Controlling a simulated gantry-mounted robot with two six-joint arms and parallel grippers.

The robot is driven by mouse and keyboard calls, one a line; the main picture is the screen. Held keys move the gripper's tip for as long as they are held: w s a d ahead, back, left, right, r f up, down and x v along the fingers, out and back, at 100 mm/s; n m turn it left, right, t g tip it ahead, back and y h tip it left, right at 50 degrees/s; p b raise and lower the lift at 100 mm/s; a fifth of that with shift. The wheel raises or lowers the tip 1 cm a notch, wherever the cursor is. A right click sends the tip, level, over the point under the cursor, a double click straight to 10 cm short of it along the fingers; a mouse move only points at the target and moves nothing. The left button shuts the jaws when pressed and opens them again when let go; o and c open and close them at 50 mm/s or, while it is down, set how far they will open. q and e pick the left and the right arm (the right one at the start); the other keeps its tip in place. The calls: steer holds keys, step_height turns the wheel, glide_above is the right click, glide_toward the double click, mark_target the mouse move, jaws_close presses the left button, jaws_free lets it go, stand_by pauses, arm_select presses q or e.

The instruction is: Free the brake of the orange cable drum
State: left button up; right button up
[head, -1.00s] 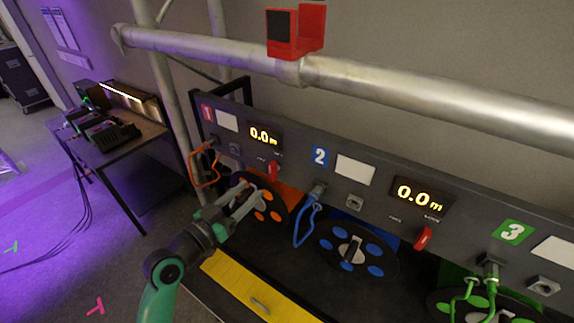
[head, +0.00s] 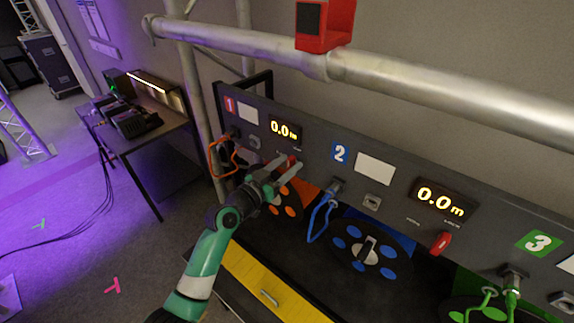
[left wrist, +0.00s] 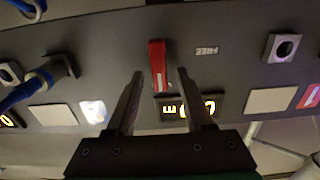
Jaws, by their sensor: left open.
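The orange cable drum (head: 287,211) sits under panel section 1 and is partly covered by my left arm. Its red brake lever (head: 292,160) is on the panel face above it, mostly hidden by the fingers in the head view. In the left wrist view, the lever (left wrist: 157,65) stands upright in the picture, with a FREE label (left wrist: 207,50) to its right. My left gripper (head: 288,166) is open at the panel. Its fingertips (left wrist: 159,72) lie on either side of the lever, with a gap on both sides. My right gripper is not in view.
An orange cable (head: 222,158) hangs left of the gripper and a blue cable (head: 320,215) right of it. The blue drum (head: 362,250) and its red lever (head: 440,243) are further right. A silver truss tube (head: 420,82) runs above the panel.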

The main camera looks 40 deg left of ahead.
arm_select(q)
steer(key=shift+c, duration=0.3)
jaws_close()
steer(key=shift+n, duration=0.3)
steer(key=n, duration=0.5)
steer(key=a+f+n+p, duration=0.1)
steer(key=n, duration=0.5)
steer(key=a+n+p, duration=0.1)
steer(key=n, duration=0.5)
steer(key=shift+f, duration=0.4)
steer(key=shift+n, duration=0.3)
steer(key=shift+o, duration=0.3)
jaws_free()
